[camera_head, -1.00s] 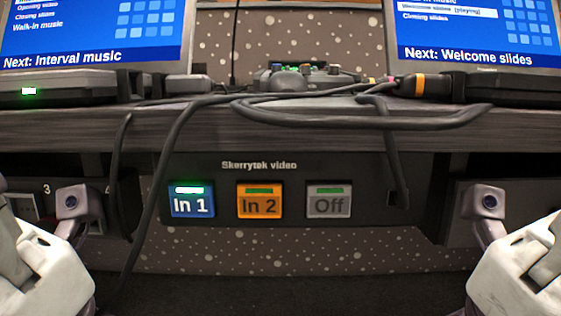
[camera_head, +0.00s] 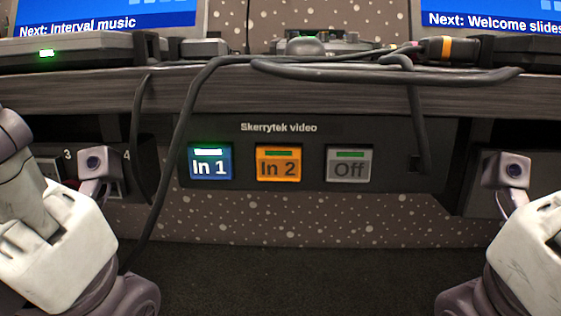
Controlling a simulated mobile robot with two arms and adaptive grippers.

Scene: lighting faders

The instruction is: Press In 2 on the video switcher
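The video switcher panel, labelled "Skerrytek video" (camera_head: 279,127), is mounted under the desk edge, in the middle of the head view. It has a blue In 1 button (camera_head: 210,168), an orange In 2 button (camera_head: 278,168) and a grey Off button (camera_head: 348,169). The indicator on In 1 glows bright; those on In 2 and Off are dim green. Parts of my two arms show at the left and right sides, apart from the buttons. I see no gripper fingers in this view. Nothing touches In 2.
The desk edge (camera_head: 300,92) overhangs the panel. A black cable (camera_head: 178,150) hangs just left of In 1; another hangs near the panel's right end. A numbered panel (camera_head: 52,170) is at left, partly hidden by my arm. Space before the buttons is clear.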

